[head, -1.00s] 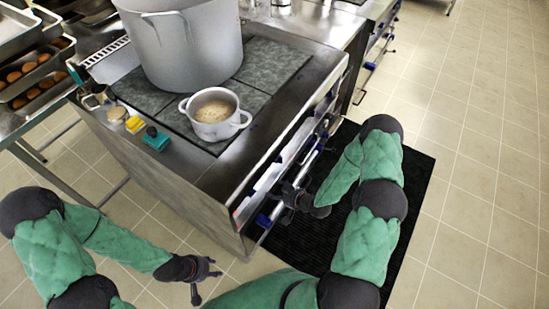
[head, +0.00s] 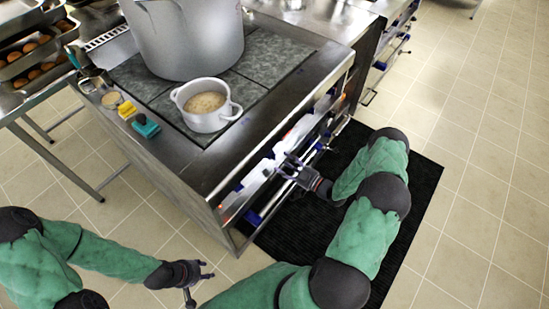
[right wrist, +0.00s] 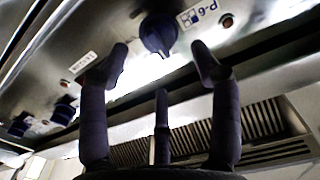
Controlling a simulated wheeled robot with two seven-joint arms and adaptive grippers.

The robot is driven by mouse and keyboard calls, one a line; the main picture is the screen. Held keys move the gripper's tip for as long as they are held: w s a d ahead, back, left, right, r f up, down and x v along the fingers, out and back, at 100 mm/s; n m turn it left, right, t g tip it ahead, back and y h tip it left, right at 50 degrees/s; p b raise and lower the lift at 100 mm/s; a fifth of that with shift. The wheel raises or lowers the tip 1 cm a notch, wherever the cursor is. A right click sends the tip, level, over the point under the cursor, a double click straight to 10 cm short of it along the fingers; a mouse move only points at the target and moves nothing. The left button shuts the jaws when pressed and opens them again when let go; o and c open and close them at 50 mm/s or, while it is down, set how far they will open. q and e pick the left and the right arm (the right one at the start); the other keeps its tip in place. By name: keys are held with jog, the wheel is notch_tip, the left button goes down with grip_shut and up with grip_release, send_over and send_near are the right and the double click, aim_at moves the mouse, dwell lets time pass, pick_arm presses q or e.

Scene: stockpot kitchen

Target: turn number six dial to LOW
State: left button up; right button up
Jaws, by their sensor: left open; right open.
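The number six dial (right wrist: 158,34) is a dark blue knob on the steel front panel, with a "p-6" label (right wrist: 197,14) beside it in the right wrist view. My right gripper (right wrist: 157,62) is open, its fingers spread on either side below the dial and apart from it. In the head view my right gripper (head: 291,168) is at the stove's front face; the dial itself is too small to pick out there. My left gripper (head: 205,277) is open and empty, low over the floor left of the stove.
A large stockpot (head: 187,40) and a small pot (head: 206,104) stand on the stove top (head: 265,75). More blue knobs (right wrist: 63,110) line the panel, with a vent grille (right wrist: 265,120) below. A front rail (head: 315,155) runs along the stove. A black mat (head: 425,190) lies on the floor.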

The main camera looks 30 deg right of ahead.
aim_at(275, 157)
jog(key=shift+b+x, duration=0.45)
jog(key=shift+x, duration=2.25)
jog(key=shift+c, duration=0.3)
jog(key=c, duration=1.1)
